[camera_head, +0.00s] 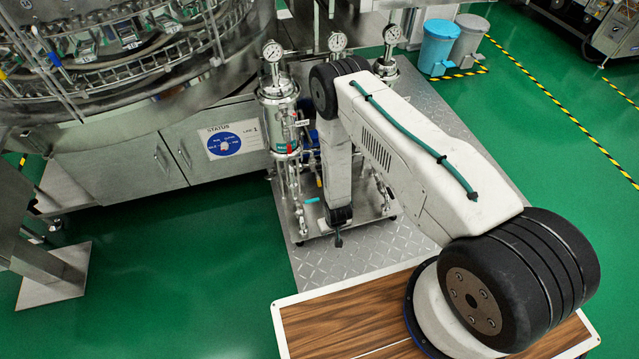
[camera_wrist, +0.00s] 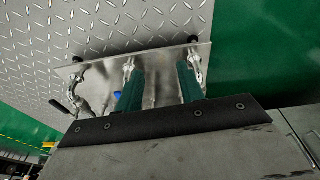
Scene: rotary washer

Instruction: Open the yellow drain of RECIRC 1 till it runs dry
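A steel skid with several vessels and pipes stands on the diamond plate. Its left vessel (camera_head: 280,115) has a pressure gauge (camera_head: 272,51) on top and a small label I cannot read. Metal fittings (camera_wrist: 129,65) lie beyond the left finger, and another fitting (camera_wrist: 195,60) by the right fingertip.
A large rotary machine with a status panel (camera_head: 231,139) stands at left. Two more gauges (camera_head: 337,42) (camera_head: 391,34) rise behind my arm. A blue bin (camera_head: 437,47) and a grey bin (camera_head: 468,40) stand at the back right. Green floor is clear at lower left.

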